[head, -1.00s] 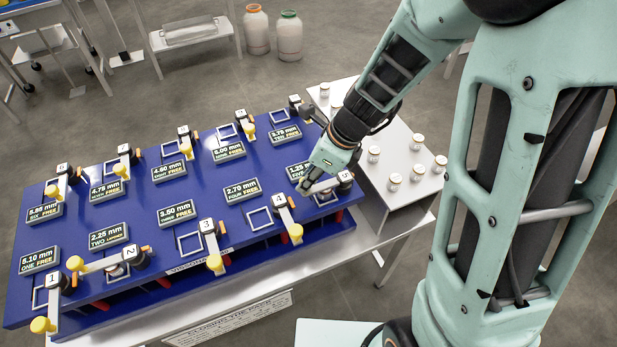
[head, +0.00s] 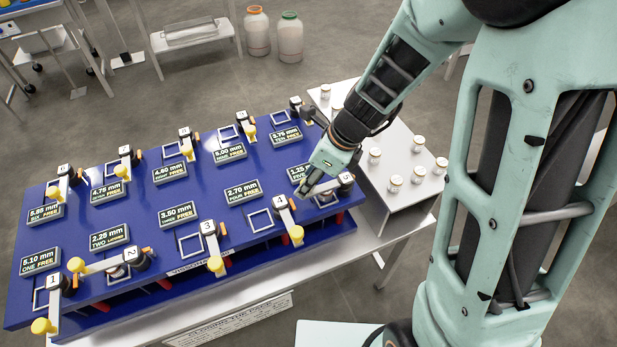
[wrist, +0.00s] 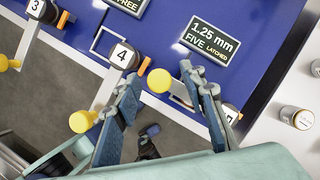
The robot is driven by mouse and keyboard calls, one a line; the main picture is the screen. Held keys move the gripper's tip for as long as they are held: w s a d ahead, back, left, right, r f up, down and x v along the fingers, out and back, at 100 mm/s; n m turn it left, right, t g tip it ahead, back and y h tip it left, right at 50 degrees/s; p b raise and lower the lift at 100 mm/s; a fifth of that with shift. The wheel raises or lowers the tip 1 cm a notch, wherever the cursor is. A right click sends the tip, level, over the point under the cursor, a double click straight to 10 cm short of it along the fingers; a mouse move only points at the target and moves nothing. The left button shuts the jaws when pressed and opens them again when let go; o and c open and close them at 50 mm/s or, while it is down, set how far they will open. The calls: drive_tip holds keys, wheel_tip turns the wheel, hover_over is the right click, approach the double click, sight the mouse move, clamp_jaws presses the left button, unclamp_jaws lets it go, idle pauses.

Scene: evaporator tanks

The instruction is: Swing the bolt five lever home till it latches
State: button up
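The bolt five display (wrist: 209,43) reads 1.25 mm, FIVE LATCHED in the wrist view. The bolt five lever shows its yellow knob (wrist: 159,80) between my fingers. Its pale bar runs right from the knob, passing behind my right finger to the hub marked 5 (head: 346,178), which is partly hidden in the wrist view. My gripper (wrist: 160,90) is open, with its fingers spread on either side of the knob; I cannot tell whether they touch it. In the head view my gripper (head: 308,187) is low over the deck's right end and covers part of the display.
The bolt four lever (head: 288,221) stands just left, its knob sticking out past the deck's front edge. Other levers and displays line the blue deck (head: 150,215). Bolt two's lever (head: 100,264) lies across to the left. A side table (head: 400,205) with several small jars stands right.

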drive_tip(key=v, duration=1.2)
